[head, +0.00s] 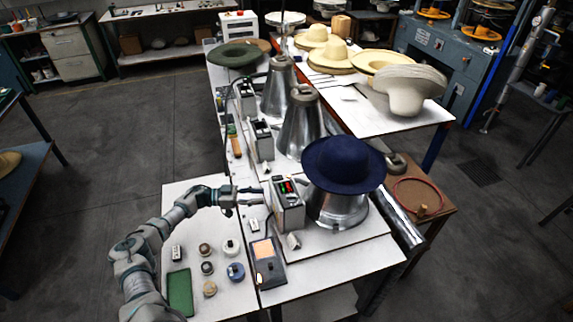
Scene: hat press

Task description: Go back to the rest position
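My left arm comes in from the lower left over the white table (190,275). My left gripper (258,196) points right, just left of the small grey control box (290,212) with red and green lights. Its two fingers look apart, and I see nothing held between them. A dark blue hat (343,163) sits on the nearest metal press cone (337,208), right of the control box. My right gripper is not in view.
Two more metal cones (301,128) stand behind, with a green hat (236,55) farther back. Pale hats (330,57) fill the table at the right. Small jars (235,271), a green tray (179,293) and a pedal-like box (268,262) lie near my arm. Floor at left is clear.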

